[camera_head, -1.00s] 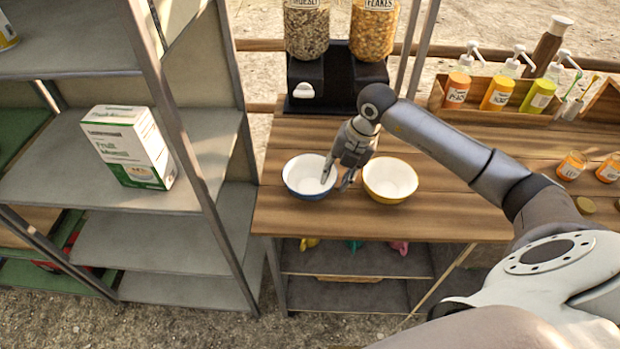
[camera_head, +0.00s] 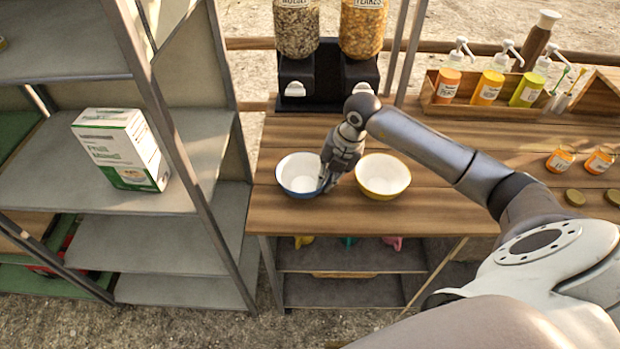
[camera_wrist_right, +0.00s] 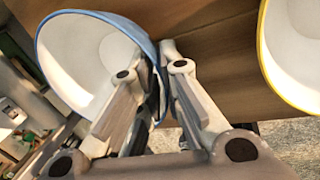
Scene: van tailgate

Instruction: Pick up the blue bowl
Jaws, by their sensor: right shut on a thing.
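The blue bowl (camera_head: 299,174), white inside and blue outside, is upright at the left end of the wooden table. My right gripper (camera_head: 327,184) is at its right rim. In the right wrist view the blue bowl (camera_wrist_right: 88,62) fills the upper left, and the fingers of my right gripper (camera_wrist_right: 160,100) are shut on its rim, one inside and one outside. Whether the bowl touches the table cannot be told. My left gripper is not in view.
A yellow bowl (camera_head: 383,175) stands close to the right of my gripper. A cereal dispenser (camera_head: 325,80) is behind. A grey shelf (camera_head: 60,190) with a muesli box (camera_head: 120,150) stands at the left. Sauce bottles (camera_head: 488,88) and jars (camera_head: 560,160) are at the right.

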